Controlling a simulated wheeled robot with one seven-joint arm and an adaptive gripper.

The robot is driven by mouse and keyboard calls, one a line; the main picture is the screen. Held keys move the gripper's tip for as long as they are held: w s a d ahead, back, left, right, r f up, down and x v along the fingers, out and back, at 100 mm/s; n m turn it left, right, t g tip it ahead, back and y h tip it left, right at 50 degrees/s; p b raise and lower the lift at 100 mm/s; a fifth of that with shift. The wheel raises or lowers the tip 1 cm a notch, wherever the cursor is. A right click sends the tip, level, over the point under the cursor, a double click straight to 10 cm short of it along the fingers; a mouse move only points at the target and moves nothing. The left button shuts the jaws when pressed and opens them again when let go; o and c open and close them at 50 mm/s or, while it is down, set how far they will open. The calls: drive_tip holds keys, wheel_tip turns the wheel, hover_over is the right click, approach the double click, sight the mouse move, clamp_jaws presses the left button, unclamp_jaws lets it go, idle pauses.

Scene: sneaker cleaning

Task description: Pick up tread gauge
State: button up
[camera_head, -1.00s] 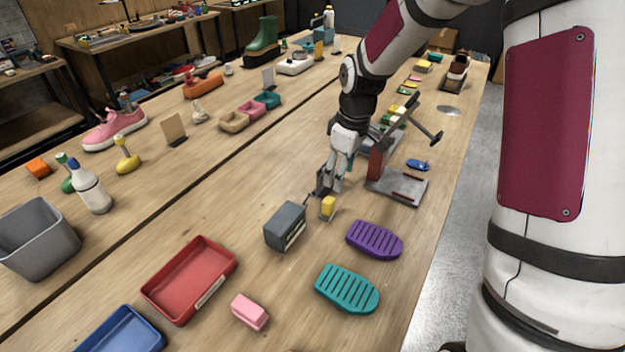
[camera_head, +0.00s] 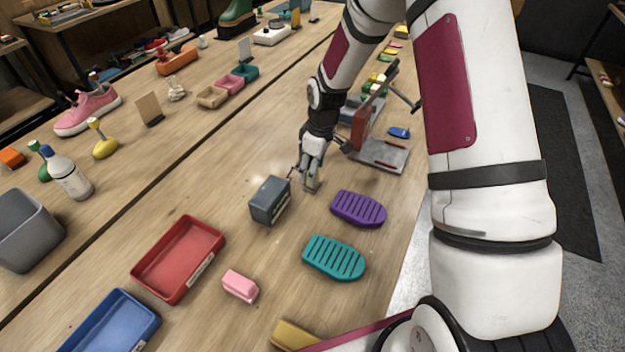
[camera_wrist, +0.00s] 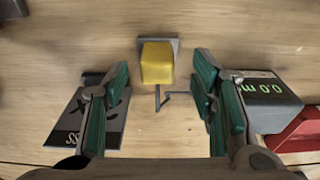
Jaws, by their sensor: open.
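A small yellow block on a grey plate (camera_wrist: 157,64), with a thin dark hooked rod near it, appears to be the tread gauge. It lies on the wooden table, centred ahead of my fingers in the wrist view. In the head view my gripper (camera_head: 309,187) mostly hides it. My gripper also shows in the wrist view (camera_wrist: 161,88), with its green-padded fingers apart and nothing visibly held. The fingers point down at the block from close by; contact cannot be told.
A grey box (camera_head: 269,203) with a display stands just left of my gripper; its display shows in the wrist view (camera_wrist: 264,88). A purple ribbed pad (camera_head: 358,208) and teal pad (camera_head: 334,257) lie nearby. A grey metal stand (camera_head: 382,153) is behind right. A red tray (camera_head: 178,258) is front left.

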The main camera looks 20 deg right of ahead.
drive_tip(key=shift+w+a+f, duration=0.1)
drive_tip(key=shift+w+f, duration=0.1)
drive_tip(key=shift+f, duration=0.75)
drive_tip(key=shift+w+a+f, duration=0.1)
drive_tip(key=shift+w+f, duration=0.05)
drive_tip(key=shift+f, duration=0.75)
drive_tip(key=shift+c, duration=0.3)
clamp_jaws()
drive_tip(key=shift+r, duration=0.1)
drive_tip(key=shift+d+r, duration=0.1)
drive_tip(key=shift+r, duration=0.7)
drive_tip(key=shift+s+r, duration=0.3)
drive_tip(key=shift+r, duration=0.65)
drive_tip(key=s, duration=0.5)
drive_tip(key=s+r, duration=0.1)
drive_tip(key=s, duration=0.9)
drive_tip(key=shift+s+a+r, duration=0.15)
drive_tip(key=shift+s+a, duration=0.05)
drive_tip(key=shift+a, duration=0.1)
